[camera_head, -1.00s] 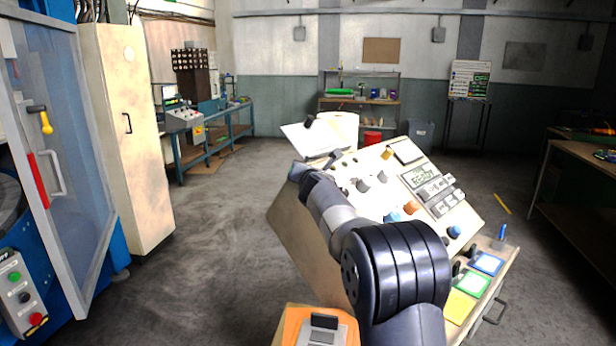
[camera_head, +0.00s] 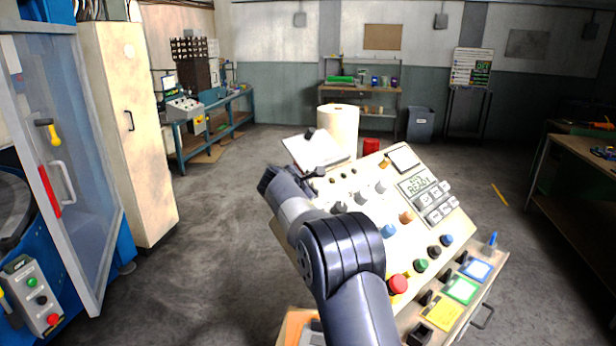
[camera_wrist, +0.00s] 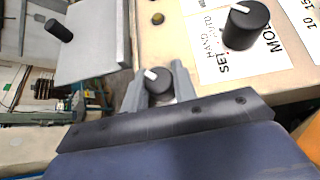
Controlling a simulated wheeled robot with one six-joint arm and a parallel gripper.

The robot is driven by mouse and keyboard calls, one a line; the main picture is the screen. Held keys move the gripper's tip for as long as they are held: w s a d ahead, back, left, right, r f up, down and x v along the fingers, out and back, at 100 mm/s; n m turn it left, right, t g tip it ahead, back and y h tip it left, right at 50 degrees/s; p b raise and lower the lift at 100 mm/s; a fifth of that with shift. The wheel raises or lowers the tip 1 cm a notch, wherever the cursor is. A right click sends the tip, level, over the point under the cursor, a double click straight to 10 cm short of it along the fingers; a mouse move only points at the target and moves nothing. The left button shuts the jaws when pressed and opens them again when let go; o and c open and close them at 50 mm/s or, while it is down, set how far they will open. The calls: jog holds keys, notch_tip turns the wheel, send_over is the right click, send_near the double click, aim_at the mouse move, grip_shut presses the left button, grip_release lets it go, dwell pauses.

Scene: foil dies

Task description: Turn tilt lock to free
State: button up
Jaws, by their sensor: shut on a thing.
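A sloped cream control console (camera_head: 400,165) stands in front of me. In the wrist view, my gripper (camera_wrist: 158,86) is shut on a small black knob (camera_wrist: 157,76) with a white pointer, at the console's edge beside a pale plate (camera_wrist: 92,42). No label for this knob is readable, so I cannot confirm it is the tilt lock or read its setting. In the head view my gripper (camera_head: 304,174) is at the panel's upper left edge, with its fingers mostly hidden. A larger black knob (camera_wrist: 246,24) marked MODE, with HAND, AUTO and SET, is beside it.
The panel carries several knobs, a red mushroom button (camera_head: 398,284) and a display (camera_head: 417,184) reading READY. A white cylinder (camera_head: 339,130) stands behind the plate. A glass-doored machine (camera_head: 75,170) is at left. The floor between is clear.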

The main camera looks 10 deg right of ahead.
jog(key=shift+r+m+p, duration=0.1)
jog(key=shift+m+p, duration=0.2)
jog(key=shift+p, duration=0.2)
jog(key=o, duration=1)
jog(key=b+v, duration=0.3)
jog(key=v, duration=0.7)
jog(key=shift+s+a+r, duration=0.15)
jog(key=shift+a+r, duration=0.05)
jog(key=shift+a, duration=0.1)
